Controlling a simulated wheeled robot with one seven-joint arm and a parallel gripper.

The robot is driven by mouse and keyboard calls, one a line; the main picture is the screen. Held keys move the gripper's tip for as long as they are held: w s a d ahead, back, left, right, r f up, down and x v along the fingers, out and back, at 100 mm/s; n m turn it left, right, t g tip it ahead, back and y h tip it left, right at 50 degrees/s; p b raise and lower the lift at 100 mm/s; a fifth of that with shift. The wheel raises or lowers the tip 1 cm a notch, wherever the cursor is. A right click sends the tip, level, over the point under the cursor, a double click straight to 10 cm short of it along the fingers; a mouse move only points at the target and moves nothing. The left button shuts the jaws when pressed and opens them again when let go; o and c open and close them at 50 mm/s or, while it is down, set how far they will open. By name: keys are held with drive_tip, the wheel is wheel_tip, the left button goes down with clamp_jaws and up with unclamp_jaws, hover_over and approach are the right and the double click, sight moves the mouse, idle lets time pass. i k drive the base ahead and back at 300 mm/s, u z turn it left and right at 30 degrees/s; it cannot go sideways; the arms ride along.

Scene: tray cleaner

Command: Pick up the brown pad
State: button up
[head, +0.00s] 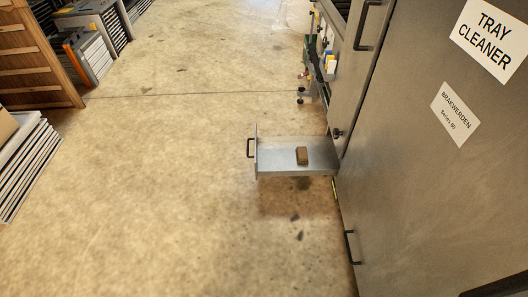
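The drawer sticks out to the left from the lower side of the grey tray cleaner (430,180). My gripper is not in view.
The machine fills the right side. Stacked trays (25,165) and a wooden crate (35,60) stand at the left. The concrete floor (150,200) left of and before the drawer is clear.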

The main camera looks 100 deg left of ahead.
sight(301, 153)
drive_tip(key=u, duration=2.75)
drive_tip(key=i, duration=1.55)
drive_tip(key=u, duration=0.05)
